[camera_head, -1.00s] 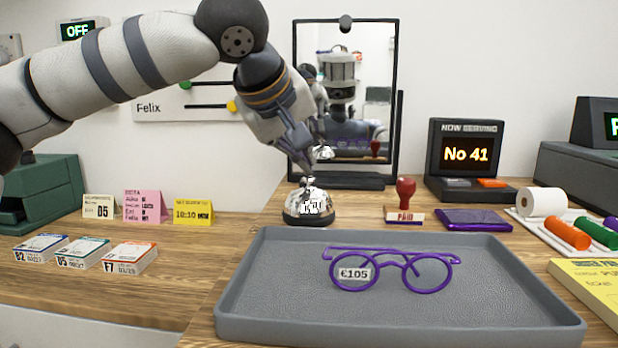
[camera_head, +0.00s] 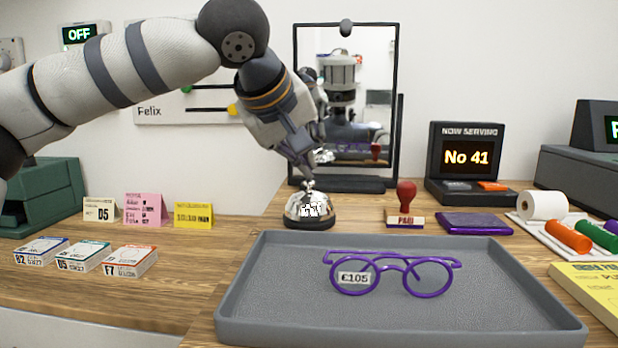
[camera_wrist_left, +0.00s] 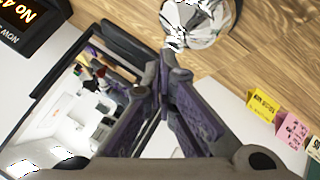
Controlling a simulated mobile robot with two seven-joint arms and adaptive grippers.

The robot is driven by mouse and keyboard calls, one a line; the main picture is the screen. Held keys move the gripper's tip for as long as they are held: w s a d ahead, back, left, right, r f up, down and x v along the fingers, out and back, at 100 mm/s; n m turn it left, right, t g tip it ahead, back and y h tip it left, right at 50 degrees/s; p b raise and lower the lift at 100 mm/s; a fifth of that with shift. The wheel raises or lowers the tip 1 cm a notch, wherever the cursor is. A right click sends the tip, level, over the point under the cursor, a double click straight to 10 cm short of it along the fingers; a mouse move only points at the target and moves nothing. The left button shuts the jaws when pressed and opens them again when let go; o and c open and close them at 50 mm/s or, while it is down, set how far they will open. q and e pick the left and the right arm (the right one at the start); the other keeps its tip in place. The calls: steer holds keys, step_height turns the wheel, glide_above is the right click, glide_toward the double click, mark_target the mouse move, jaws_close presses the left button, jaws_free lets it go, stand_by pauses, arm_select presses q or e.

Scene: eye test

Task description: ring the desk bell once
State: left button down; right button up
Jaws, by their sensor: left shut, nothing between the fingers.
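The desk bell (camera_head: 310,210) is a shiny silver dome on a dark base, on the wooden counter behind the grey tray. It also shows at the top of the left wrist view (camera_wrist_left: 200,22), partly cut off. My left gripper (camera_head: 308,179) comes down from the upper left, tilted, with its fingertips right at the bell's top button. The left wrist view shows its fingers (camera_wrist_left: 165,65) closed together and empty, just by the bell. I cannot tell whether they touch the button. My right gripper is not in view.
A mirror (camera_head: 355,60) stands close behind the bell. A grey tray (camera_head: 250,300) with purple glasses (camera_head: 405,275) lies in front. A red-handled stamp (camera_head: 405,200) and a purple pad (camera_head: 474,223) are to the right. Small cards (camera_head: 193,214) stand to the left.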

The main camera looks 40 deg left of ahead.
arm_select(q)
steer(key=shift+r+p, duration=0.35)
steer(key=shift+r, duration=0.25)
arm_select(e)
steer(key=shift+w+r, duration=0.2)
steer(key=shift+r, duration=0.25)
arm_select(q)
step_height(320, 180, up, 5)
steer(key=p, duration=0.3)
steer(key=shift+p, duration=0.35)
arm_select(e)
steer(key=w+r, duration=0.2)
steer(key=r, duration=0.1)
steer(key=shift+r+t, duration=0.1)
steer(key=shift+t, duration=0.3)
arm_select(q)
steer(key=shift+f, duration=0.1)
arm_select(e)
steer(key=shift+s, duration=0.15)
